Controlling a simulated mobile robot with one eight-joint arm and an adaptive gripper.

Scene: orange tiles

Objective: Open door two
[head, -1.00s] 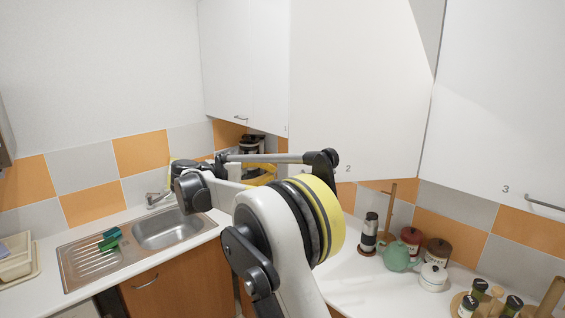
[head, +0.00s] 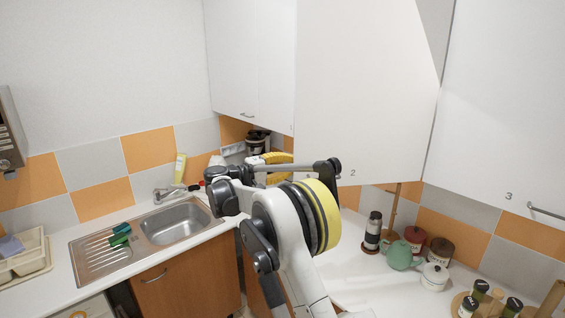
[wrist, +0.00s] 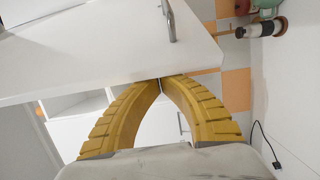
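Door two (head: 365,90) is the large white cabinet door marked "2" in the head view. It stands partly open, with a grey strip showing past its slanted upper right edge. In the wrist view a white door (wrist: 90,45) with a metal handle (wrist: 168,20) crosses the top, and white shelving shows beyond its lower edge. My gripper (wrist: 161,79) has its yellow fingertips together at that edge, with nothing seen between them. I cannot tell whether they touch the door. In the head view my gripper (head: 279,158) is partly hidden by my arm.
Door three (head: 500,110) is closed at the right. Below, the counter holds a green teapot (head: 398,257), a white pot (head: 434,277) and several jars. A sink (head: 180,224) and a dish rack (head: 24,254) are at the left.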

